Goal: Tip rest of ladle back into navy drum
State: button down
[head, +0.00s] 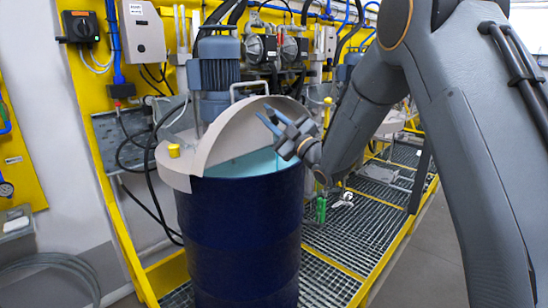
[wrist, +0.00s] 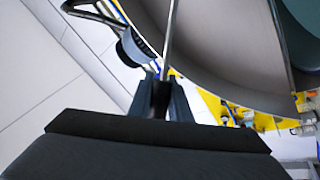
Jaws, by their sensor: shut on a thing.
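The navy drum (head: 240,240) stands upright in the middle of the head view. Its beige lid (head: 225,135) has a raised half, and the pale teal inside (head: 245,165) shows below it. My gripper (head: 268,118) is over the drum's right part, in front of the raised lid. In the wrist view its fingers (wrist: 160,98) are shut on a thin metal rod, the ladle handle (wrist: 171,35), which runs away toward the top edge. The ladle's bowl and its contents cannot be made out in either view.
A blue agitator motor (head: 215,75) stands behind the lid. A yellow cap (head: 174,150) sits on the lid's left. Yellow panels with pumps (head: 262,48) and hoses line the back. A grated platform (head: 345,235) with a yellow edge lies to the right.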

jog(key=shift+s+a+f+n, duration=0.2)
jog(key=shift+s+f+n, duration=0.1)
jog(key=shift+n, duration=0.1)
jog(key=shift+s+a+f+n+g+y+b, duration=0.45)
jog(key=shift+s+f+n+b, duration=0.2)
jog(key=shift+b, duration=0.5)
jog(key=shift+s+a+f+n+b, duration=0.15)
jog(key=shift+s+n+b, duration=0.15)
jog(key=shift+n+b, duration=0.05)
jog(key=shift+s+a+f+n+g+y+b, duration=0.25)
jog(key=shift+s+f+n+g+y+b, duration=0.2)
jog(key=shift+b, duration=0.25)
jog(key=shift+s+a+f+n+g+y+b, duration=0.15)
jog(key=shift+s+f+n+g+b, duration=0.1)
jog(key=shift+f+n+b, duration=0.4)
jog(key=shift+s+a+f+n+g+y+b, duration=0.1)
jog(key=shift+s+a+f+n+g+b, duration=0.15)
jog(key=shift+b, duration=0.65)
jog(key=shift+s+a+f+n+g+y+b, duration=0.1)
jog(key=shift+s+f+n+y+b, duration=0.1)
jog(key=shift+f+n+b, duration=0.45)
